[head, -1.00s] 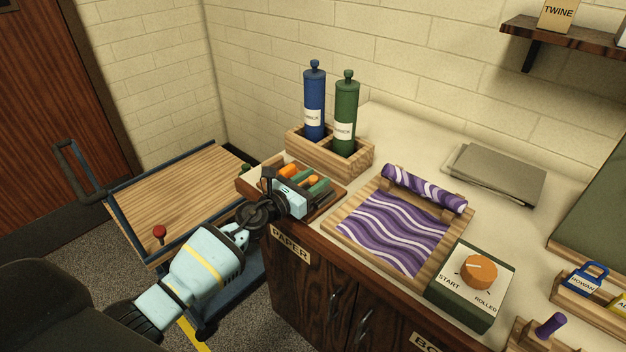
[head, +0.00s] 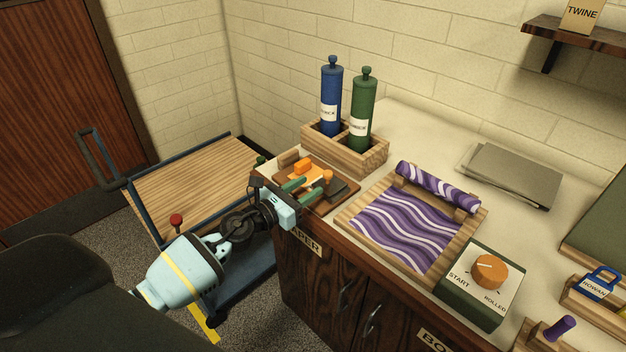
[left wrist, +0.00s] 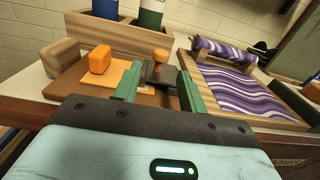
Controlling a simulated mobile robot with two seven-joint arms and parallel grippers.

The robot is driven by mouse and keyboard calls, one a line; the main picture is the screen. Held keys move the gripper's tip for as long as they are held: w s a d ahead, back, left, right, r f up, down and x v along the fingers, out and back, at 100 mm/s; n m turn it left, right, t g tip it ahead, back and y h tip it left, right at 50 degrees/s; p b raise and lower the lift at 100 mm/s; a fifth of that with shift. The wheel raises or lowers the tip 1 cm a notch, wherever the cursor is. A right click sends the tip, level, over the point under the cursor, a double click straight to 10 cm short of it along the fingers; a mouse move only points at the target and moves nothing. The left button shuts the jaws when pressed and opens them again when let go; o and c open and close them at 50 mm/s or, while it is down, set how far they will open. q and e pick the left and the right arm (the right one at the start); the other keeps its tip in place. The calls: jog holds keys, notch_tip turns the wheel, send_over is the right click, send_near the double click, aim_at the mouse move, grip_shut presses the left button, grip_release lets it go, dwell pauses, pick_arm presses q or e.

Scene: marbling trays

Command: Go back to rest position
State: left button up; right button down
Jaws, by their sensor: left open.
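My left gripper (head: 299,186) is at the front edge of the counter, by a small brown board (head: 338,200) with orange pieces on it. In the left wrist view its two green fingers (left wrist: 157,88) stand apart with nothing held between them. Beyond them lie an orange block (left wrist: 100,59) on an orange sheet (left wrist: 121,73), a dark grey piece (left wrist: 160,73) and a small orange knob (left wrist: 161,55). My right gripper is not in view.
A marbling tray (head: 431,267) with purple wavy paper and a roll stands to the right, beside a dial box (head: 481,306). Blue (head: 331,95) and green (head: 362,110) bottles stand in a wooden rack (head: 376,167) behind. A cart (head: 190,185) stands left of the counter.

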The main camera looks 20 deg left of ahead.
pick_arm(q)
jog(key=shift+s+d+f+n, duration=0.1)
jog(key=shift+s+n, duration=0.15)
jog(key=shift+n, duration=0.15)
jog(key=s+a+f+n+g+y, duration=0.25)
jog(key=s+f+n+y, duration=0.3)
jog(key=s+n, duration=0.65)
jog(key=s+a+f+n+g+y, duration=0.1)
jog(key=s+f+n+g+y, duration=0.35)
jog(key=s+n, duration=0.8)
jog(key=s+d+f+n+g+h, duration=0.1)
jog(key=s+d+f+n+g, duration=0.2)
jog(key=s, duration=0.5)
jog(key=s+d+n+g+h, duration=0.2)
jog(key=s+n+g, duration=0.1)
jog(key=s+n, duration=0.3)
jog(key=s+d+f+n+g+h, duration=0.1)
jog(key=s+d+f+n+g, duration=0.2)
jog(key=s, duration=0.6)
jog(key=w+d+f+t+h+p, duration=0.1)
jog(key=w+d+f+t, duration=0.1)
jog(key=w+f+t, duration=0.4)
jog(key=shift+w+d+n+t+h+p, duration=0.35)
jog(key=shift+w+t, duration=0.25)
jog(key=shift+t, duration=0.4)
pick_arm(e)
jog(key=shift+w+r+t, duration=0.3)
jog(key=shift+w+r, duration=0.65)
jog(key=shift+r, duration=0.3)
